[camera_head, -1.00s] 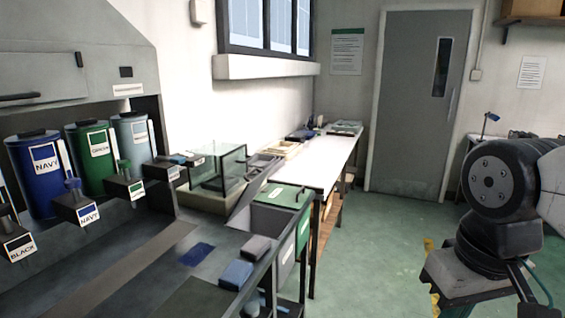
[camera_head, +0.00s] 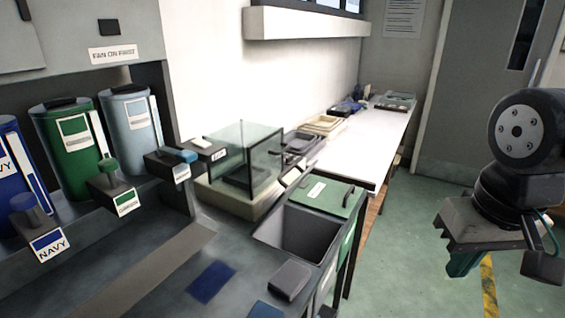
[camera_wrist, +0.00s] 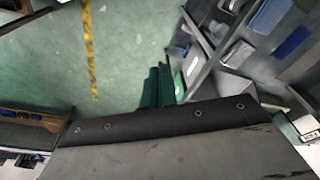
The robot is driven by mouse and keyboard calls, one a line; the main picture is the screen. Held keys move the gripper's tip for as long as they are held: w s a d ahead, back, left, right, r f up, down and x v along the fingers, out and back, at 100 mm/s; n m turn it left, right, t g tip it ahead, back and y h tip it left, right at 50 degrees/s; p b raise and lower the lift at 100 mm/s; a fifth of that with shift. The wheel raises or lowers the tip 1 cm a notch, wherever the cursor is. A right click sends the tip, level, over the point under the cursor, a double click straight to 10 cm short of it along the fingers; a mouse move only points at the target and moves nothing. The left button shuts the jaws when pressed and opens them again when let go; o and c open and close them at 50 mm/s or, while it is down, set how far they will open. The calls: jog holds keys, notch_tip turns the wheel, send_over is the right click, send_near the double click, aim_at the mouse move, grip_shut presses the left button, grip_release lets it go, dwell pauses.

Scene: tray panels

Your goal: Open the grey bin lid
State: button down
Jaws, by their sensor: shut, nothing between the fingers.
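The grey bin (camera_head: 297,232) stands in the bench row at the centre of the head view. Its top is open and I see into its dark grey inside. Its grey lid (camera_head: 284,204) stands raised along the left side of the opening, seen nearly edge-on. My gripper (camera_head: 464,264) hangs to the right of the bins over the open floor, apart from the lid. Its green fingers are together and empty; they also show in the wrist view (camera_wrist: 157,86).
A green bin lid (camera_head: 318,194) with a label and dark handle lies shut just behind. A glass case (camera_head: 244,160) stands left of the bins. Labelled canisters and dispensers line the left. The green floor (camera_head: 400,270) at right is clear.

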jog(key=w+a+r+m+t+y, duration=0.1)
jog(key=w+a+m+t, duration=0.1)
jog(key=w+a, duration=0.6)
jog(key=w+a+r+m+t, duration=0.15)
jog(key=w+a, duration=0.25)
jog(key=w, duration=0.7)
jog(key=w+a+r+m+t+y, duration=0.1)
jog(key=w+a+m+t, duration=0.1)
jog(key=w+a, duration=0.6)
jog(key=shift+g, duration=0.25)
jog(key=x, duration=0.3)
jog(key=w+d+x, duration=0.1)
jog(key=x, duration=0.6)
jog(key=shift+w+d+r, duration=0.2)
jog(key=shift+w+r, duration=0.05)
jog(key=shift+w, duration=0.1)
